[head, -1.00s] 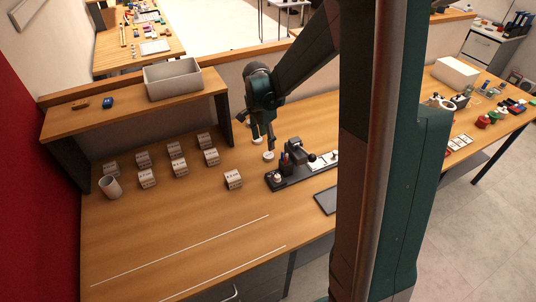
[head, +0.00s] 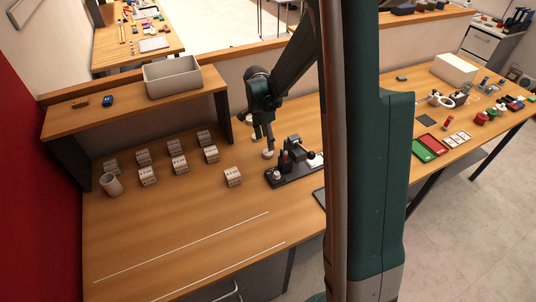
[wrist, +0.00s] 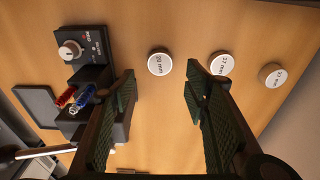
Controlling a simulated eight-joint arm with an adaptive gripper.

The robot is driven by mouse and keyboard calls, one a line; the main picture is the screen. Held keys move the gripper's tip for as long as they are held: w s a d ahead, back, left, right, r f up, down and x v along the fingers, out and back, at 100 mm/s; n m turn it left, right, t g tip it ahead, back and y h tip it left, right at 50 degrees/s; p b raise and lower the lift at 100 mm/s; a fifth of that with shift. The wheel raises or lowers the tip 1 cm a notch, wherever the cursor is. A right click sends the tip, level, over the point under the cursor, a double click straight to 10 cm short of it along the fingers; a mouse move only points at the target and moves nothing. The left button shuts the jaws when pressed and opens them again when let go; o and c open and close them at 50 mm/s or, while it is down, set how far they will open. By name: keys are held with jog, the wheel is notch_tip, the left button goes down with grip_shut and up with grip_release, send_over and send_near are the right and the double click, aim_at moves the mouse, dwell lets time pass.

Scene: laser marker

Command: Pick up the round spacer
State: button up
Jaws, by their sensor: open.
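Three round spacers lie on the wooden table in the wrist view. A pale one marked 20 mm (wrist: 160,62) is in line with the gap between my fingers. A second white one (wrist: 222,64) is right of it, just past the right fingertip, and a tan-sided one (wrist: 272,76) is farther right. My gripper (wrist: 160,78) is open and empty, with its green-padded fingers apart. In the head view my gripper (head: 263,137) hangs fingers-down just above a white round spacer (head: 268,154). The other spacers are hard to make out there.
Several small labelled blocks (head: 180,165) and a cup (head: 111,184) are to the left. A shelf (head: 135,116) carries a grey bin (head: 172,77). The front left table is clear.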

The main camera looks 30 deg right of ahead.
aim_at(268, 152)
jog(key=shift+d+f, duration=0.1)
jog(key=shift+f, duration=0.7)
jog(key=shift+f, duration=0.15)
jog(key=shift+d+f, duration=0.2)
jog(key=shift+f, duration=2.25)
jog(key=c, duration=1)
